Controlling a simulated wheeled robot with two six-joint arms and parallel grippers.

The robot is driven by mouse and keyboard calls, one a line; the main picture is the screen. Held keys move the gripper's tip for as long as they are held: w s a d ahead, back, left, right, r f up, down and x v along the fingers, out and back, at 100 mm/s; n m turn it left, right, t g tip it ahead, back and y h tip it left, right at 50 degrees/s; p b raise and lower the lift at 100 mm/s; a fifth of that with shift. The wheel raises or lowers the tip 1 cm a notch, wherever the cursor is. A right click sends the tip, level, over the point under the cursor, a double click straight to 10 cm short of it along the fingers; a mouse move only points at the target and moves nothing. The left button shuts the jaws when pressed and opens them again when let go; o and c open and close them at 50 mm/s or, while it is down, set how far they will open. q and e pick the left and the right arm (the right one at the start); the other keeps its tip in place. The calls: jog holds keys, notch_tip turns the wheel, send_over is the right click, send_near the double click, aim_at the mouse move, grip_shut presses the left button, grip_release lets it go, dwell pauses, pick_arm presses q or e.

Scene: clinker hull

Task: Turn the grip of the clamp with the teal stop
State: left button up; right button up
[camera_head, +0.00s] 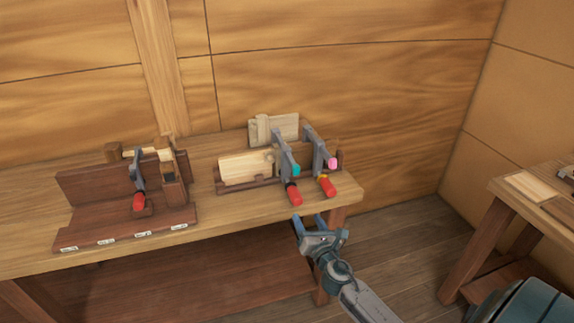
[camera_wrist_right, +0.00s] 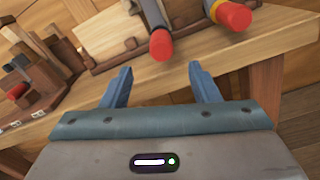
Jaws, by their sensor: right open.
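The clamp with the teal stop (camera_head: 281,155) stands at the right part of the workbench, its grey bar upright and its red grip (camera_head: 294,193) pointing to the front. The teal stop (camera_head: 296,169) shows beside the bar. In the right wrist view a red grip (camera_wrist_right: 161,45) lies above and between the fingers, probably this clamp's. My right gripper (camera_head: 309,220) is open and empty, in front of the bench edge and below the red grip, apart from it. My left gripper is not in view.
A second clamp with a pink stop (camera_head: 332,162) and red grip (camera_head: 326,186) stands close on the right. A pale board (camera_head: 246,168) lies left. A brown rack (camera_head: 125,195) with another clamp (camera_head: 138,170) stands further left. Another table (camera_head: 510,190) is at right.

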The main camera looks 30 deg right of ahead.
aim_at(295, 197)
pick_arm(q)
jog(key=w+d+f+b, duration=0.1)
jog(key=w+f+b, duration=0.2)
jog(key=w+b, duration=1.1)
pick_arm(e)
jog(key=w+d+m, duration=0.1)
jog(key=w+m, duration=0.3)
jog(key=m, duration=0.6)
jog(key=w+d+m+p, duration=0.1)
jog(key=w+m, duration=0.2)
jog(key=m, duration=0.8)
jog(key=w+m, duration=0.4)
jog(key=m, duration=0.6)
jog(key=shift+w+d+f+m, duration=0.3)
jog(key=shift+w+d, duration=0.05)
jog(key=shift+d, duration=0.05)
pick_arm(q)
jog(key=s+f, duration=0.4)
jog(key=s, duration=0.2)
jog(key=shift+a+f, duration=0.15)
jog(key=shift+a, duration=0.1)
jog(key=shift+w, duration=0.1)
pick_arm(e)
jog(key=c, duration=1)
